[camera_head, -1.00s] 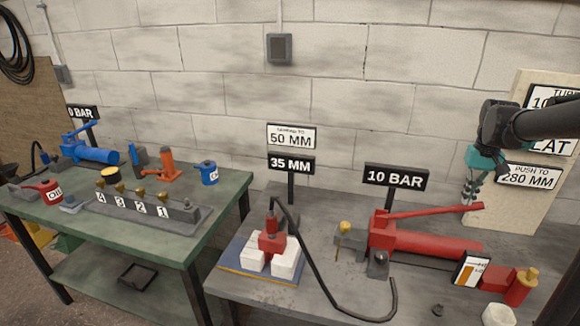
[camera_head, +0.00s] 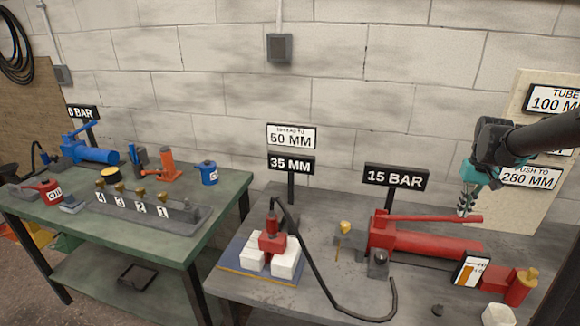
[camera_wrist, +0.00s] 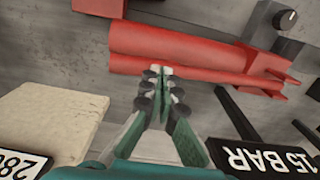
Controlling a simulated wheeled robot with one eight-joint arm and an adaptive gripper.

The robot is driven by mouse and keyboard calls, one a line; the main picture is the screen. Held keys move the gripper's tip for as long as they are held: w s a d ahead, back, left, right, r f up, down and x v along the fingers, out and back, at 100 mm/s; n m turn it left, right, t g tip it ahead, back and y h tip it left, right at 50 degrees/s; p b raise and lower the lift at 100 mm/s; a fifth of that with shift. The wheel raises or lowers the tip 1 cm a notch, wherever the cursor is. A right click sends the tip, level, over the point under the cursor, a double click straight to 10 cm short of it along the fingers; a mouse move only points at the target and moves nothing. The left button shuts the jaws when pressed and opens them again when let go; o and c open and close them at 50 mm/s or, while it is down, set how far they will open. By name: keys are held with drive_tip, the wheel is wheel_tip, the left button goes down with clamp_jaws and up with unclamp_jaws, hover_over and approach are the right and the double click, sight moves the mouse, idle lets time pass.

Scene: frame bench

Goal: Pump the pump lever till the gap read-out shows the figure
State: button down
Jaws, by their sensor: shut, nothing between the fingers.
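The red pump (camera_head: 430,243) lies on the right bench, its red lever (camera_head: 435,218) now nearly level. My gripper (camera_head: 464,212) is shut and empty, with its tips at the lever's right end, seeming to touch it from above. In the wrist view my gripper (camera_wrist: 160,75) points at the lever (camera_wrist: 195,72), which lies beside the pump's red body (camera_wrist: 190,42). The pressure sign (camera_head: 396,177) reads 15 BAR. The gap read-out (camera_head: 291,164) reads 35 MM, and the white sign (camera_head: 291,137) above it shows 50 MM. A red spreader (camera_head: 272,240) sits between white blocks (camera_head: 287,263).
A black hose (camera_head: 320,270) runs from the spreader along the bench front. A gauge card (camera_head: 471,270) and a red cylinder (camera_head: 520,287) stand right of the pump. A pale board (camera_head: 512,205) with signs stands behind my arm. A green bench (camera_head: 225,190) is at the left.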

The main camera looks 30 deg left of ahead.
sight(460, 219)
drive_tip(key=shift+f, duration=2)
drive_tip(key=shift+r, duration=4.25)
drive_tip(key=shift+f, duration=0.15)
drive_tip(key=shift+f, duration=4.15)
drive_tip(key=shift+r, duration=4.3)
